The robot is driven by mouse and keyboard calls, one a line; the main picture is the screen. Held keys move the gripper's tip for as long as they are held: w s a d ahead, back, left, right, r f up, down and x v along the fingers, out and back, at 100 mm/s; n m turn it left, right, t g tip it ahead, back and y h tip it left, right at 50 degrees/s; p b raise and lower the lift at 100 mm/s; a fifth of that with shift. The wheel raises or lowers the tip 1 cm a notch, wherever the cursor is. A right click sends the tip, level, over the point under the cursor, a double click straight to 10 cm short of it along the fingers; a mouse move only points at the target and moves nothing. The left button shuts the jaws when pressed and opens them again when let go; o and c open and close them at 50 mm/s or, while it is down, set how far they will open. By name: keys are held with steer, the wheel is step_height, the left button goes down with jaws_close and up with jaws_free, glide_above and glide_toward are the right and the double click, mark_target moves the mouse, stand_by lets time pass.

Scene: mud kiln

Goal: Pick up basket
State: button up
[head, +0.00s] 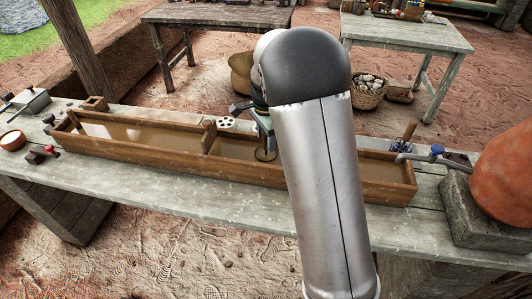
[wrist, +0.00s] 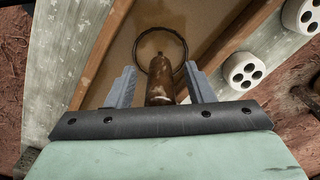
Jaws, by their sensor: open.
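My gripper (head: 262,132) is over the long wooden trough, partly hidden by my arm in the head view. In the wrist view its two grey fingers (wrist: 162,85) are open, with a brown, rounded handle-like piece (wrist: 160,82) between them. Beyond it is a thin dark ring (wrist: 178,42), which also shows in the head view (head: 265,156) inside the trough. This may be the basket's rim; its lower part cannot be made out. I cannot tell if the fingers touch the handle. A woven basket (head: 368,92) of pale lumps stands on the ground behind the table, apart from my gripper.
The wooden trough (head: 150,155) holds brown liquid and lies along the grey table (head: 200,200). White pieces with holes (wrist: 244,70) lie beside it. A dark wire item with a wooden handle (head: 404,140) is at its right end. An orange pot (head: 505,175) stands far right.

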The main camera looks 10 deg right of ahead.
jaws_close()
steer(key=shift+r, duration=0.15)
